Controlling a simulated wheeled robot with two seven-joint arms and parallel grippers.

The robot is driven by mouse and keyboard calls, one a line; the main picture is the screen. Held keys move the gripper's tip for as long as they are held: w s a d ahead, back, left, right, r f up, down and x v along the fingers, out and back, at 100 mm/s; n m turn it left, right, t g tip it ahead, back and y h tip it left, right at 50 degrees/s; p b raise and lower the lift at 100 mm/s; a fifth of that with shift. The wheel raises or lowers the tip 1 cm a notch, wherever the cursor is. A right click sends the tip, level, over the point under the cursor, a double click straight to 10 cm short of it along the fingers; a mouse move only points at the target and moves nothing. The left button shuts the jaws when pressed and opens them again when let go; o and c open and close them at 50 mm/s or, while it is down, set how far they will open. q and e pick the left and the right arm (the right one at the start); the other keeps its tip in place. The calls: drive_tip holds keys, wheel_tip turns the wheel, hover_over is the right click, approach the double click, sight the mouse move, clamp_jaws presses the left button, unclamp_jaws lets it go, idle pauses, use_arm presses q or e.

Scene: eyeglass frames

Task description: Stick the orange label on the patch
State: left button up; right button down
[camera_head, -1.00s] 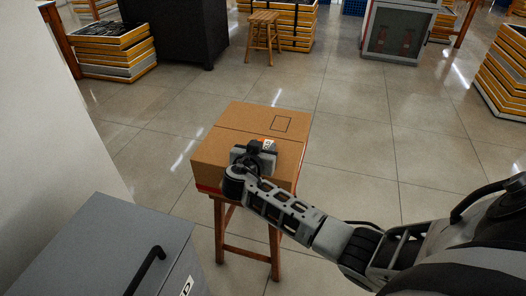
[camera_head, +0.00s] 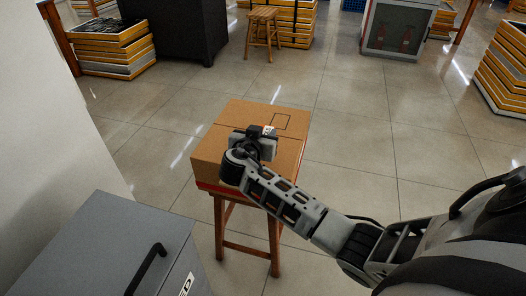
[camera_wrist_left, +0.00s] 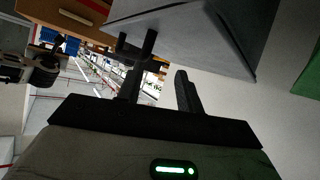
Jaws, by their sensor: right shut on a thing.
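A brown cardboard box (camera_head: 235,112) stands on a wooden stool. The patch (camera_head: 282,122) is a black-outlined square on its top face, near the far right corner. My right gripper (camera_head: 266,133) is over the box top, just to the left and near side of the patch, shut on the orange label (camera_head: 268,129). Only a small pale bit of the label shows; the gripper hides the rest. I cannot tell whether the label touches the box. My left gripper (camera_wrist_left: 158,74) is open and empty in the left wrist view, with its fingers apart.
The wooden stool (camera_head: 273,238) holds the box up. A grey cabinet (camera_head: 95,245) with a black handle is at the lower left. The tiled floor to the right of the box is clear. Stacked crates (camera_head: 115,55) and a second stool (camera_head: 262,30) are far back.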

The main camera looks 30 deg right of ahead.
wheel_tip(320, 180, down, 2)
drive_tip(key=shift+f, duration=0.1)
use_arm(q)
drive_tip(key=shift+s+f+b, duration=0.3)
drive_tip(key=shift+f+b, duration=0.3)
drive_tip(key=shift+b, duration=0.1)
use_arm(e)
wheel_tip(320, 180, down, 4)
drive_tip(key=shift+f, duration=0.1)
use_arm(q)
drive_tip(key=shift+r, duration=0.2)
drive_tip(key=shift+d, duration=0.1)
drive_tip(key=shift+w+f, duration=0.1)
use_arm(e)
drive_tip(key=shift+f, duration=0.1)
